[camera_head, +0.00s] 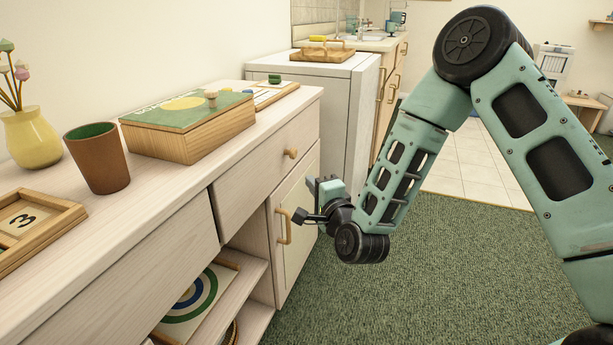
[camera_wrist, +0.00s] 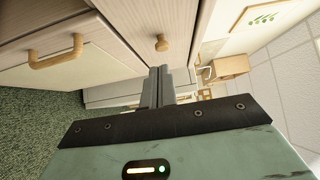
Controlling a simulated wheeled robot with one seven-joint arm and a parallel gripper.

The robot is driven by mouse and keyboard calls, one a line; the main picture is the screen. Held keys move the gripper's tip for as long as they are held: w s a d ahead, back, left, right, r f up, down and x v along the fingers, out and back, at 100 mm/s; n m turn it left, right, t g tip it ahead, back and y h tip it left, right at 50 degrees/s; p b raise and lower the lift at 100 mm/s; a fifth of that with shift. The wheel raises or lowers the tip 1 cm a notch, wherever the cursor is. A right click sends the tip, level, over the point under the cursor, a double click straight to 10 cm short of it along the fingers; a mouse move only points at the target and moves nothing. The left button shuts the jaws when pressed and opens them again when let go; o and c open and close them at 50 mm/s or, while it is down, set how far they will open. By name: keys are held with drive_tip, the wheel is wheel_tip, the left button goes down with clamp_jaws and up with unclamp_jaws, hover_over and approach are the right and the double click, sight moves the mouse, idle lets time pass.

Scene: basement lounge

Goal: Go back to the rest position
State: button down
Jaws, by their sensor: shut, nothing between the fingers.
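My gripper (camera_head: 309,204) is at the front of the wooden sideboard (camera_head: 155,224), near the cabinet door with its curved handle (camera_head: 283,228). My teal arm reaches down to it from the upper right. In the wrist view my gripper (camera_wrist: 158,72) has its two fingers together with nothing between them. A round drawer knob (camera_wrist: 161,43) shows just beyond the fingertips in that view, and the curved door handle (camera_wrist: 56,55) shows at the left. The drawer and door at this end look closed. I cannot tell whether the fingers touch the front.
On the sideboard top stand a yellow vase (camera_head: 33,137), a brown cup (camera_head: 97,160), a wooden box (camera_head: 186,137) and a numbered tray (camera_head: 70,212). An open shelf (camera_head: 243,272) is below. A white cabinet (camera_head: 335,95) stands behind. Green carpet (camera_head: 430,275) is clear at the right.

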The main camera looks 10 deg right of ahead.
drive_tip(key=s+a+n+g+y, duration=0.3)
drive_tip(key=s+a+n+g, duration=0.75)
drive_tip(key=s+n, duration=0.35)
drive_tip(key=s+d+r+n+g+h, duration=0.2)
drive_tip(key=s+d+n, duration=0.1)
drive_tip(key=s, duration=0.5)
drive_tip(key=s+d+r+n+g+h, duration=0.1)
drive_tip(key=s+d+r+n+g, duration=0.2)
drive_tip(key=s, duration=0.4)
drive_tip(key=s+d+r+n+g+h, duration=0.15)
drive_tip(key=s+n, duration=0.25)
drive_tip(key=s, duration=0.4)
wheel_tip(320, 180, up, 25)
drive_tip(key=p, duration=2.6)
drive_tip(key=shift+w+f+g+h, duration=0.2)
drive_tip(key=shift+w+g+h, duration=0.05)
drive_tip(key=shift+g+h, duration=0.15)
drive_tip(key=shift+a, duration=0.15)
